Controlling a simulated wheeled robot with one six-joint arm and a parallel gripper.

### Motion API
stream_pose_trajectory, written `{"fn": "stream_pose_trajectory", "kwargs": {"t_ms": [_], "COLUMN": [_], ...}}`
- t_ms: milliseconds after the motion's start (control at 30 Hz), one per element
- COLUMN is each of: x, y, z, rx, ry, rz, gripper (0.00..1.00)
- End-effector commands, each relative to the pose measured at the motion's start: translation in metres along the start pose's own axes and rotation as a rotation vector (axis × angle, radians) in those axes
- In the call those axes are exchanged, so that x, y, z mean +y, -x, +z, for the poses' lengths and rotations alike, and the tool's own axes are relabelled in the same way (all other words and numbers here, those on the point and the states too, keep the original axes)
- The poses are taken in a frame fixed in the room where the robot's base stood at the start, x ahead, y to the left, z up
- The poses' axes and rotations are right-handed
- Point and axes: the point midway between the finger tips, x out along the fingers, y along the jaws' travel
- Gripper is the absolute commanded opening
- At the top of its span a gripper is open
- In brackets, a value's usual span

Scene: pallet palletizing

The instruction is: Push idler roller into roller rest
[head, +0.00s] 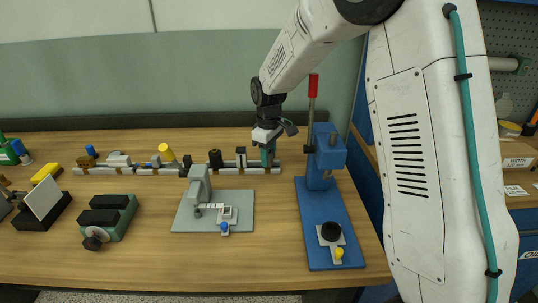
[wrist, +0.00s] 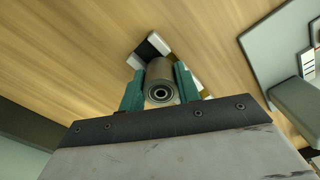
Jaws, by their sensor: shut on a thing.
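My gripper (head: 267,155) is over the right end of the row of fixtures at the back of the table. In the wrist view its teal fingers (wrist: 160,92) are shut on the idler roller (wrist: 160,72), a grey-brown cylinder with a ringed bearing end facing the camera. A pale support with a dark patch (wrist: 150,47), probably the roller rest, shows beyond the roller and partly behind it. The roller and fingers hide most of this support, so I cannot tell whether the roller touches it or is seated. In the head view the fingers hide the roller.
A pale rail (head: 140,171) with several small fixtures runs left from my gripper. A grey stand (head: 213,212) is in front, and a blue press (head: 325,200) with a red-handled lever (head: 313,88) stands close on the right. Bare wood lies between stand and press.

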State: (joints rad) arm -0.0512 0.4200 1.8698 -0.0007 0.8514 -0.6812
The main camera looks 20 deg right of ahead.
Motion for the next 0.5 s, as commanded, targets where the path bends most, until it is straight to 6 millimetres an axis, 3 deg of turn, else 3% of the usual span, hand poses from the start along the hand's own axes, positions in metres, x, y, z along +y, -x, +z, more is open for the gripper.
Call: {"fn": "stream_pose_trajectory", "kwargs": {"t_ms": [167,200,267,500], "x": [0.0000,0.0000,0.0000,-0.0001], "y": [-0.0012,-0.0011,-0.0010,-0.0011], "z": [0.0001,0.0000,0.0000,0.0001], "rx": [0.000,0.000,0.000,0.000], "ry": [0.000,0.000,0.000,0.000], "rz": [0.000,0.000,0.000,0.000], "gripper": [0.11,0.41,0.58,0.58]}}
